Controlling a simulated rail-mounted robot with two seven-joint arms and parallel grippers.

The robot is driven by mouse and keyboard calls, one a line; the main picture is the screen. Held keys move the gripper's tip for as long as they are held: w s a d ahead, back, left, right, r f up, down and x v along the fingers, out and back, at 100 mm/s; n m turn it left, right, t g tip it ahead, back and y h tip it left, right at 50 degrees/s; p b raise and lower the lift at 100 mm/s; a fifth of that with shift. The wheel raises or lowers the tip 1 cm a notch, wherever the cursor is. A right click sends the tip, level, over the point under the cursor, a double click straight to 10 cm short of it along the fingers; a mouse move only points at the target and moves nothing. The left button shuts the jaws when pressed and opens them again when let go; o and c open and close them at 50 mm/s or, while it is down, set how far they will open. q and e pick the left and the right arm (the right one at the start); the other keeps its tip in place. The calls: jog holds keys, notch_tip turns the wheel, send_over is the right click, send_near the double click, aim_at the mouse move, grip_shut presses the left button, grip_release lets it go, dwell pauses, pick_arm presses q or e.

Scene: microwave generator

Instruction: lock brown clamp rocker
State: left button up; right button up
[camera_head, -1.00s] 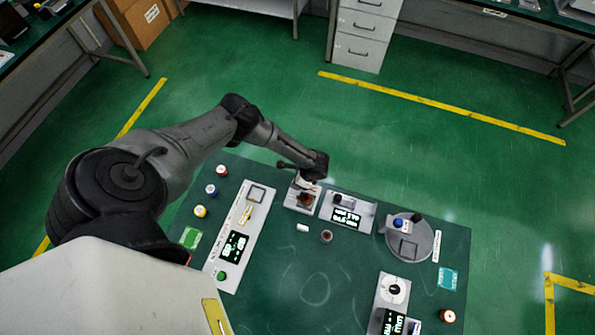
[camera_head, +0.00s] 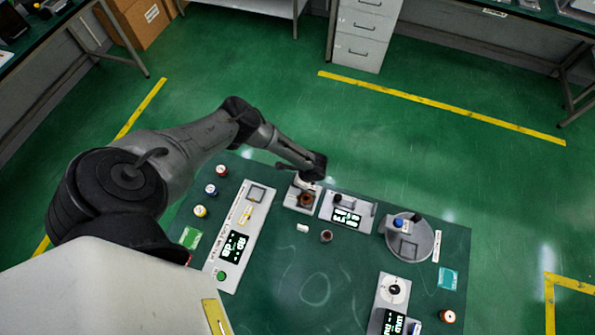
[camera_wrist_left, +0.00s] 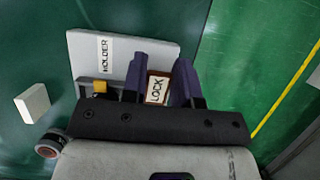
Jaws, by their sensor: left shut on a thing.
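The brown clamp rocker (camera_wrist_left: 158,88), with a white LOCK label, sits between the two purple fingers of my left gripper (camera_wrist_left: 160,84) in the left wrist view. The fingers are shut on it from both sides. The rocker is on a pale grey plate (camera_wrist_left: 84,54) labelled HOLDER. In the head view, my left gripper (camera_head: 306,184) is over the brown part (camera_head: 306,199) on the small grey holder at the table's back edge. The rocker's lower part and pivot are hidden by the gripper. My right gripper is not in view.
A unit with a display (camera_head: 346,212) stands just right of the holder. A long panel (camera_head: 240,238) lies to its left. A white block (camera_head: 302,228) and a dark round piece (camera_head: 326,236) are in front. A round turntable (camera_head: 424,242) is further right. The table's middle front is clear.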

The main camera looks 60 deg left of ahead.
pick_arm(q)
jog(key=shift+c, duration=0.4)
jog(key=shift+s+f+h, duration=0.15)
jog(key=shift+h, duration=0.15)
jog(key=shift+f+t, duration=0.1)
jog(key=shift+t, duration=0.4)
jog(key=o, duration=0.9)
jog(key=v, duration=1.4)
jog(key=shift+a+p, duration=0.3)
jog(key=shift+p, duration=0.05)
